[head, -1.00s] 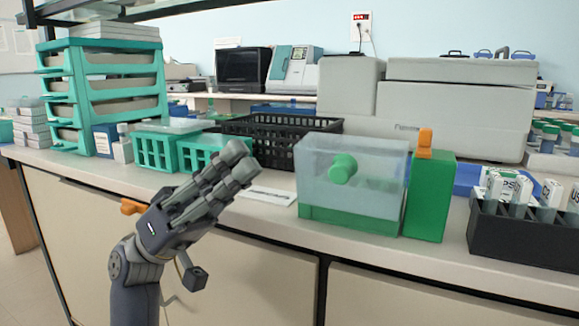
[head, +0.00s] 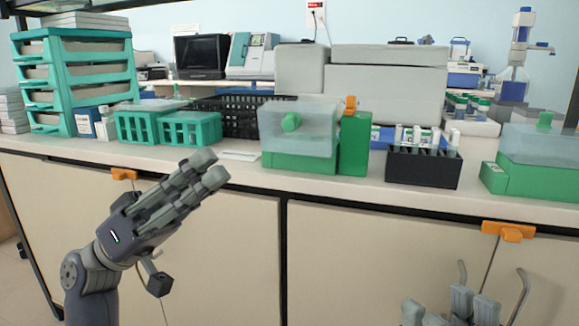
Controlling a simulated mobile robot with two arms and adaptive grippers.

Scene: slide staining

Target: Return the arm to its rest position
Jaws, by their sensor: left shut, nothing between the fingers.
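My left gripper (head: 208,170) is in front of the bench's front edge, its dark arm coming up from the lower left. Its grey fingers lie together, pointing up and right, with nothing between them. It is apart from the bench items. My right gripper (head: 466,302) shows only in part at the bottom edge, low in front of the cabinet at the right. Its grey fingers point upward; most of the hand is cut off, and I cannot tell whether it is open or shut.
The bench top (head: 225,172) holds teal racks (head: 190,128), a clear-lidded green box (head: 300,160), a black slide rack (head: 422,168) and another green-based box (head: 540,180). Orange handles (head: 508,231) stick out from the cabinet fronts (head: 370,255). The space before the cabinets is otherwise clear.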

